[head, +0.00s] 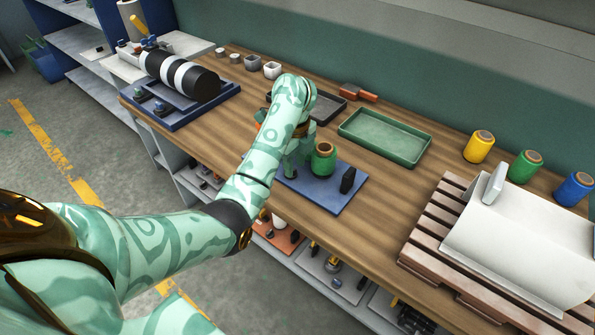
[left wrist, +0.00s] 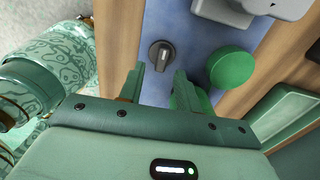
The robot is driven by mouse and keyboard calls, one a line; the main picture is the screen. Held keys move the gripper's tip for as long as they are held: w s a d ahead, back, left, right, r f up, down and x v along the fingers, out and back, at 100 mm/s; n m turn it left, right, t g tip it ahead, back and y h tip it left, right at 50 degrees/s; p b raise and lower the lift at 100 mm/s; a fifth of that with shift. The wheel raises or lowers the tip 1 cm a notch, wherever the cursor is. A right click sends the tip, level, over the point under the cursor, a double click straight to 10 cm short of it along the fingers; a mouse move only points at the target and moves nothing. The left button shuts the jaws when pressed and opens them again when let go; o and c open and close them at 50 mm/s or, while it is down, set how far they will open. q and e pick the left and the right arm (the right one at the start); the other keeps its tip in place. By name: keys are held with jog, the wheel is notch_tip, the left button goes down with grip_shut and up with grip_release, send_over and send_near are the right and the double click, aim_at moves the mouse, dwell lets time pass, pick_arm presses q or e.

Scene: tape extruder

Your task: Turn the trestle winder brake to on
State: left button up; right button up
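A dark round knob with a grey pointer handle (left wrist: 162,54), apparently the brake, sits on a blue board in the left wrist view. The board's bare part also shows in the head view (head: 322,203). A green spool (left wrist: 230,68) stands beside the knob, and in the head view (head: 323,160) next to my arm. My left gripper (left wrist: 158,76) is open and empty; its fingers point toward the knob, apart from it. In the head view my arm hides the knob. I cannot read the knob's on or off marking. My right gripper is in neither view.
A black upright block (head: 348,180) stands on the board. Behind is a green tray (head: 385,138); to the right are yellow (head: 478,147), green (head: 525,167) and blue (head: 573,189) spools and a slatted rack (head: 432,240). A black-and-white roll (head: 180,75) lies left.

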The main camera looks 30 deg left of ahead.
pick_arm(q)
jog(key=shift+f, duration=0.7)
grip_shut()
